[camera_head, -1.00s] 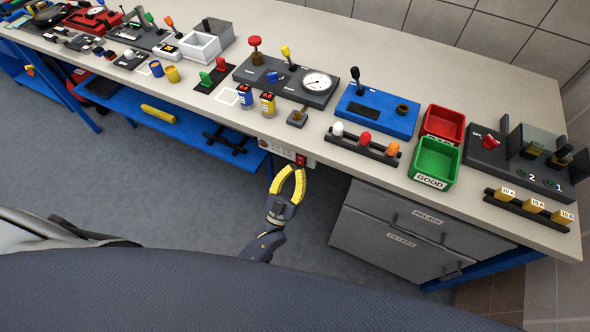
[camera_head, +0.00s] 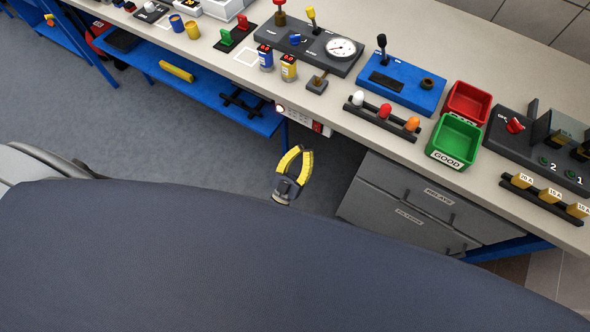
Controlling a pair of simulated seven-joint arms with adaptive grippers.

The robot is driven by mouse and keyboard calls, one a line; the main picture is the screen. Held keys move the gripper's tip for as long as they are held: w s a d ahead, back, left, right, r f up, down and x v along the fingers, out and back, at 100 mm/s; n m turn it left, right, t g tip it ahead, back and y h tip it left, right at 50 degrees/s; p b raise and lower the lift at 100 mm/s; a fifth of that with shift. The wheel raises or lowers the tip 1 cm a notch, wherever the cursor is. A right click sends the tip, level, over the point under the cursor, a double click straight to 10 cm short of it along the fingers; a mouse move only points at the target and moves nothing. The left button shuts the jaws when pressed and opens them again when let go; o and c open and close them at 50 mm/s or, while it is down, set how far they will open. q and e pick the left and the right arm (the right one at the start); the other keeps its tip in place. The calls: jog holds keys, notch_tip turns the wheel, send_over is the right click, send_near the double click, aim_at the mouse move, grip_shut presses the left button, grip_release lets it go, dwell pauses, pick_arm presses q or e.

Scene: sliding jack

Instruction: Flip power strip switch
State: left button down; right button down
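The power strip (camera_head: 294,118) is a pale strip on the front side of the bench, just under the tabletop edge. Its red switch (camera_head: 318,127) is at the strip's right end; I cannot tell which way the rocker is tilted. A small round pale spot shows at the strip's left end. My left gripper (camera_head: 300,151), with yellow fingers, is in front of and below the strip in the picture, apart from the switch. Its fingers are parted with nothing between them. My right gripper is not in view.
The worktop (camera_head: 335,108) carries a gauge panel (camera_head: 340,47), a blue lever box (camera_head: 402,88), a green bin (camera_head: 455,141) and a red bin (camera_head: 467,103). Grey drawers (camera_head: 408,205) stand right of the gripper. A blue lower shelf (camera_head: 205,92) lies to the left. Open floor shows below.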

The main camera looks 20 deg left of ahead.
pick_arm(q)
jog(key=s+a+f, duration=0.1)
jog(key=s+f, duration=0.4)
jog(key=f, duration=0.1)
jog(key=shift+f, duration=0.3)
dwell(0.4)
notch_tip(320, 180, down, 13)
jog(key=w+d+m+g, duration=0.2)
jog(key=d+g, duration=0.1)
jog(key=g, duration=0.4)
jog(key=s+a+f+g+y, duration=0.1)
jog(key=s+a+f+g, duration=0.2)
jog(key=f, duration=0.5)
jog(key=s+a+f+g+y, duration=0.1)
jog(key=s+f+g, duration=0.3)
jog(key=f, duration=0.4)
jog(key=s+a+f+g+y, duration=0.1)
jog(key=s+a+f+g, duration=0.2)
jog(key=s, duration=0.7)
jog(key=s+a+f+g+y, duration=0.1)
jog(key=s+a+f+g, duration=0.2)
jog(key=s, duration=0.7)
jog(key=s+a+f+g+y, duration=0.1)
jog(key=s+a+f+g, duration=0.2)
jog(key=s+a+f, duration=0.3)
jog(key=s+f, duration=0.2)
jog(key=s, duration=0.2)
jog(key=shift+s+n+g+y, duration=0.3)
jog(key=shift+s+n+y, duration=0.05)
jog(key=shift+n+y, duration=0.05)
